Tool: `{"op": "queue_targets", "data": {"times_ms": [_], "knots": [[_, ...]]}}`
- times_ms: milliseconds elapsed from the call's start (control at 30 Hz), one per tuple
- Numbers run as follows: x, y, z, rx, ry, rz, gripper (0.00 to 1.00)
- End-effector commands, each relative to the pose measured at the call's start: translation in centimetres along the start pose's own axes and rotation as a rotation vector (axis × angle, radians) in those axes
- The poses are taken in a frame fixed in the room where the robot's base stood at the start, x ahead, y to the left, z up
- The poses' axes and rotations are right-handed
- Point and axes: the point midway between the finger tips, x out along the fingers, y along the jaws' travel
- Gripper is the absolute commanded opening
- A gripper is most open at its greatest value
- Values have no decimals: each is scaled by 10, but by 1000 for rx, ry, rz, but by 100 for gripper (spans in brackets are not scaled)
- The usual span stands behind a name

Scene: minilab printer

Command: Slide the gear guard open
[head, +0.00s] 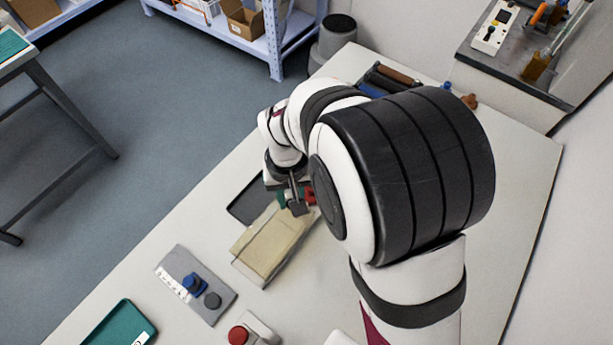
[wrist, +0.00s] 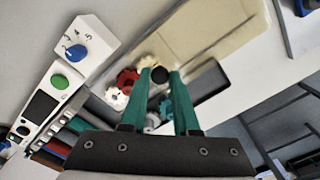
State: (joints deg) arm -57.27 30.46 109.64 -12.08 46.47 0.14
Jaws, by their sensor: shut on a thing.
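The gear guard (head: 272,240) is a beige flat cover on a box on the worktable; it also shows at the top of the wrist view (wrist: 205,28). A round black knob (wrist: 160,75) stands at the guard's edge. My gripper (wrist: 161,82) has its green fingertips shut on this knob, one on each side. In the head view my gripper (head: 284,198) is at the far end of the guard, partly hidden by my wrist. Red (wrist: 127,79), white (wrist: 117,98) and teal gears show uncovered in a dark recess beside the guard.
A grey panel with a blue knob (head: 194,283) and a dark knob lies nearer the camera. A red button box (head: 240,335) and a green tray (head: 122,325) are at the front. A dark tray (head: 252,198) lies left of the gripper.

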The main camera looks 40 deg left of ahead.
Motion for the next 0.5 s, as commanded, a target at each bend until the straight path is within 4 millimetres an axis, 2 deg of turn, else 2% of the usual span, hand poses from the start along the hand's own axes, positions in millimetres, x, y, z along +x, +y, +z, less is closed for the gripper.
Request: {"op": "queue_targets", "data": {"times_ms": [333,367,500], "knots": [[-1,-4,1,-1,6,-1,0],[-1,-4,1,-1,6,-1,32],[-1,-3,2,-1,4,-1,58]]}}
